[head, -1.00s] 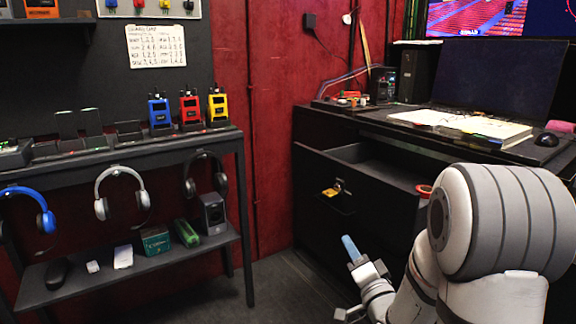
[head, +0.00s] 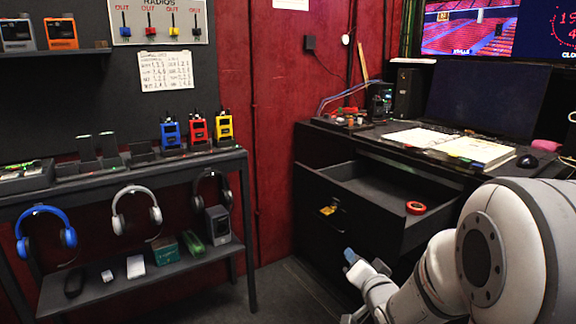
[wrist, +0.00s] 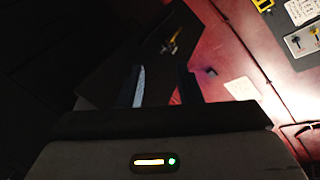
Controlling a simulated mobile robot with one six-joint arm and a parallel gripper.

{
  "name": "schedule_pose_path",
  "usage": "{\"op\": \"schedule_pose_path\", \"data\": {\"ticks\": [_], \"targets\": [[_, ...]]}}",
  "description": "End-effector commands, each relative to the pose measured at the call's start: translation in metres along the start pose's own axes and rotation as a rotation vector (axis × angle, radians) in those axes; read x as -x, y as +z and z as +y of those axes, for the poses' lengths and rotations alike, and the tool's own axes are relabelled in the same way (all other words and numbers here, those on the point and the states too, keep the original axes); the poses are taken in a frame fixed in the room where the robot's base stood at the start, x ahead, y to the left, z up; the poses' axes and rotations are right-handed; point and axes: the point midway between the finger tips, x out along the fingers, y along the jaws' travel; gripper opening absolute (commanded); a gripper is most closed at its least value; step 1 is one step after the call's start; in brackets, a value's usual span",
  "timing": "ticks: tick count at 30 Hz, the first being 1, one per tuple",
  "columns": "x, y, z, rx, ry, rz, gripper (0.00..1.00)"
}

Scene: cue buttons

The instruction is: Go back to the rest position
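My gripper (head: 353,260) is low in front of the black desk in the head view, with a pale blue face showing at its tip. In the wrist view my two fingers (wrist: 163,75) stand apart with nothing seen between them. The left finger looks pale and the right one dark. My white and grey arm fills the lower right of the head view and hides part of the desk.
An open drawer (head: 374,190) sticks out of the desk, with a red ring (head: 416,208) in its right part. The shelf table (head: 110,172) at left holds radios and headphones. Floor (head: 285,290) shows between them.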

Motion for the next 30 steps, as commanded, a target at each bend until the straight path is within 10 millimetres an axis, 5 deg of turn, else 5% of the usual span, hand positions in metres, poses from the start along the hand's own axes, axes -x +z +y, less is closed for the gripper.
{"op": "schedule_pose_path", "data": {"ticks": [1, 8, 15, 24, 30], "targets": [[0.008, -0.02, -0.017, 0.037, 0.04, -0.021, 0.32], [0.056, -0.064, -0.05, 0.239, 0.296, -0.228, 0.32], [0.136, -0.099, -0.093, 0.398, 0.484, -0.536, 0.32], [0.247, -0.122, -0.156, 0.522, 0.531, -0.957, 0.32], [0.28, -0.124, -0.169, 0.548, 0.516, -1.084, 0.32]]}}
